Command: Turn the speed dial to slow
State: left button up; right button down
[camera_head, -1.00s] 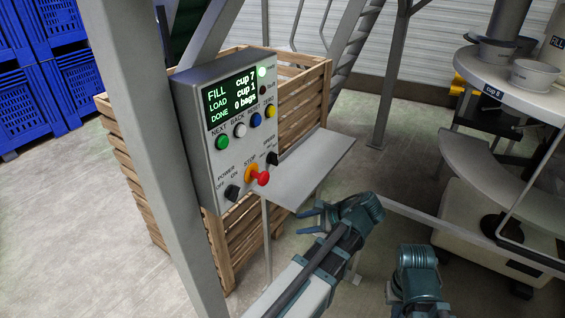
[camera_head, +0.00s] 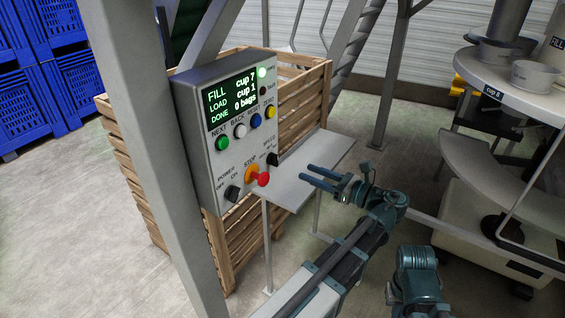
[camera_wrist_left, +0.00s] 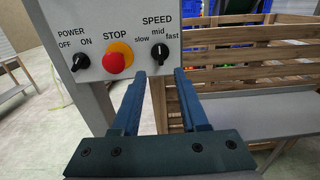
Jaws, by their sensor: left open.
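The black speed dial (camera_head: 272,159) is at the lower right of the grey control panel (camera_head: 205,165). In the left wrist view the speed dial (camera_wrist_left: 158,52) sits under the labels slow, mid and fast, and its pale mark points up, near mid. My left gripper (camera_head: 306,172) is open and empty, pointing at the panel from the right. In the left wrist view its two fingertips (camera_wrist_left: 160,75) are spread on either side of the dial's line, apart from the dial and slightly below it. My right gripper is out of view.
The red stop button (camera_wrist_left: 115,62) and black power dial (camera_wrist_left: 78,62) are left of the speed dial. A grey shelf (camera_head: 300,185) lies below the panel's right side. A wooden crate (camera_head: 305,105) stands behind. A steel post (camera_head: 150,130) stands left of the panel.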

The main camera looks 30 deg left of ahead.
aim_at(274, 160)
pick_arm(q)
jog(key=a, duration=1)
jog(key=shift+w, duration=0.4)
jog(key=shift+c, duration=0.3)
grip_shut()
